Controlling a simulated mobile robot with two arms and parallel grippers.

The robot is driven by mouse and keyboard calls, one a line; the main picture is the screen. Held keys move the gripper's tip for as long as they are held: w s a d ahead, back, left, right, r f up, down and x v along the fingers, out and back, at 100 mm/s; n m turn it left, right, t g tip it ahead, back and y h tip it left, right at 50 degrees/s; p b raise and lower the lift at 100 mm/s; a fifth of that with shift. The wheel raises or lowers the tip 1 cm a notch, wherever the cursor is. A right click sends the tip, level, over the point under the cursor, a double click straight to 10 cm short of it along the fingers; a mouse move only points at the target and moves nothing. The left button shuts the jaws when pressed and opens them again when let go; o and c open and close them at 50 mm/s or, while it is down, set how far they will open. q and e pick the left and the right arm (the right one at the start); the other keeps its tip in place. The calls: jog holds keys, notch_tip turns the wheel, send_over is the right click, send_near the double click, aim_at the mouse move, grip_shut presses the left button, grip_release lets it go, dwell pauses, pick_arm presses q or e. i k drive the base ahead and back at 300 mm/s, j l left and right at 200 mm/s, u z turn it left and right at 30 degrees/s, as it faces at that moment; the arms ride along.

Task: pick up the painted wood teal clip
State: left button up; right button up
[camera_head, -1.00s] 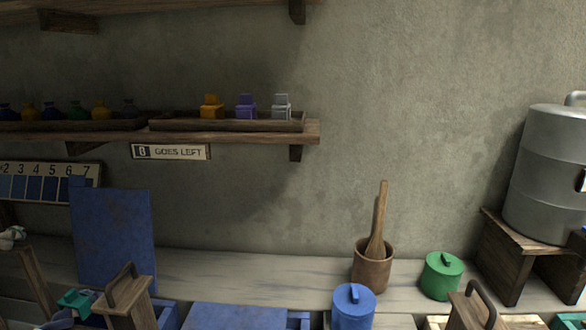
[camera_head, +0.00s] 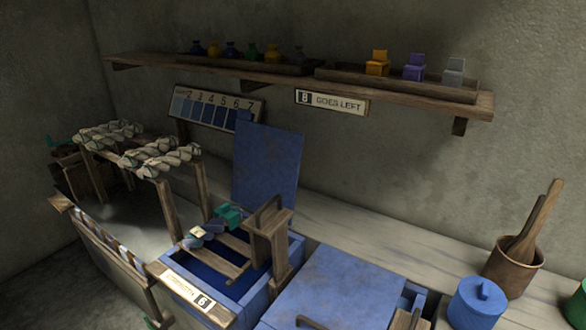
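A teal clip-like block (camera_head: 228,214) sits at the back edge of an open blue vat (camera_head: 292,262), by wooden bars laid across it. Small bluish-grey and pale pieces (camera_head: 203,234) lie right beside it, and I cannot tell if they are joined to it. Another teal-green piece (camera_head: 56,143) shows at the far left on a small wooden stand, partly dark. A small green bit (camera_head: 150,323) shows at the bottom edge, mostly cut off. Neither of my grippers is in view.
A raised blue lid (camera_head: 267,168) stands behind the vat. A wooden handled block (camera_head: 268,235) stands at its right side. Twisted skeins (camera_head: 160,157) hang on a rack to the left. A closed blue lid (camera_head: 335,290) and blue canister (camera_head: 477,304) are at right.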

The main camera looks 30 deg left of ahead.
aim_at(225, 211)
jog(key=u, duration=0.9)
